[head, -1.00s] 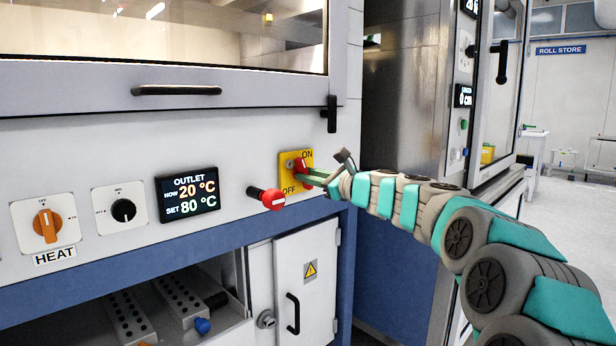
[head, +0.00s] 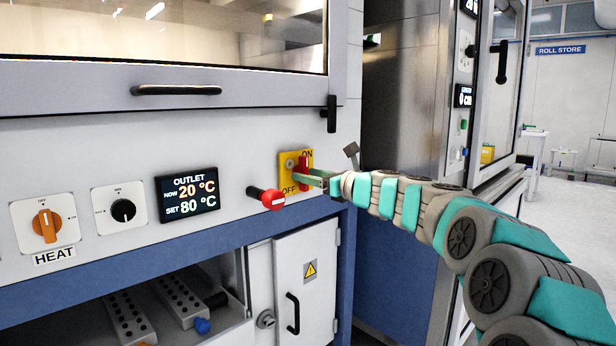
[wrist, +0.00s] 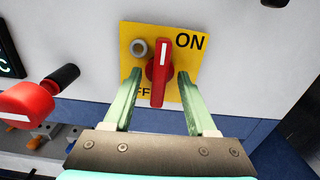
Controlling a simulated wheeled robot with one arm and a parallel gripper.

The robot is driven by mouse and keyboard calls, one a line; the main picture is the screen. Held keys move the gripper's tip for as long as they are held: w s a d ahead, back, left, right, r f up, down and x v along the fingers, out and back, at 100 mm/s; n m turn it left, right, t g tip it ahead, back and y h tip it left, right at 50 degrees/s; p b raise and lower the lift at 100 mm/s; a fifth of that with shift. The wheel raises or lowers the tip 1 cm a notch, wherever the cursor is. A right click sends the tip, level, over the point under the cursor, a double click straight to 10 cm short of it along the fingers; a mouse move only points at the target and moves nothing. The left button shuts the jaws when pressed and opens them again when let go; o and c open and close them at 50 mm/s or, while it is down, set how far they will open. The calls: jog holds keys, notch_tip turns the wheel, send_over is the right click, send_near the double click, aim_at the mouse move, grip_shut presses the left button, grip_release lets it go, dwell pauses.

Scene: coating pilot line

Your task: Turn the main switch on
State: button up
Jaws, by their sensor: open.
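The main switch is a red handle (head: 304,165) on a yellow plate (wrist: 190,92) marked ON at upper right and OFF at lower left. In the wrist view the red handle (wrist: 160,72) stands nearly upright, with a white mark near its upper end. My gripper (wrist: 159,75) is open, with one green finger on each side of the handle and a visible gap to it on both sides. The left finger covers part of the word OFF. In the head view my gripper (head: 306,178) reaches the plate from the right.
A red knob on a black stem (head: 268,198) sticks out left of and below the plate. The outlet display (head: 188,193), black dial (head: 123,210) and orange HEAT knob (head: 46,225) are further left. A black door latch (head: 329,114) is above right.

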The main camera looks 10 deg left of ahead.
jog(key=v, duration=0.5)
jog(key=shift+s+d, duration=0.25)
jog(key=s+a+f+n+g+h, duration=0.1)
jog(key=s+f+n+g, duration=0.2)
jog(key=s+f+n, duration=0.35)
jog(key=s+f+n+g+h, duration=0.2)
jog(key=s+f+n, duration=0.15)
jog(key=s, duration=0.65)
jog(key=s+a+f+n+g+h, duration=0.1)
jog(key=s+f+n+g, duration=0.25)
jog(key=s+f, duration=0.35)
jog(key=s+d+f+n+g+h, duration=0.1)
jog(key=s+d+f+n+h, duration=0.2)
jog(key=s+d+f, duration=0.2)
jog(key=s+d+f+n+g+h, duration=0.2)
jog(key=s+d+f, duration=0.4)
jog(key=s+d, duration=0.4)
jog(key=s+d+f+n+g+h, duration=0.1)
jog(key=s+d+f+n+h, duration=0.4)
jog(key=s, duration=0.9)
jog(key=d+n, duration=0.1)
jog(key=d, duration=0.2)
jog(key=shift+d+f, duration=0.2)
jog(key=shift+f, duration=0.05)
jog(key=shift+n, duration=0.25)
jog(key=shift+c, duration=0.6)
jog(key=shift+a, duration=0.2)
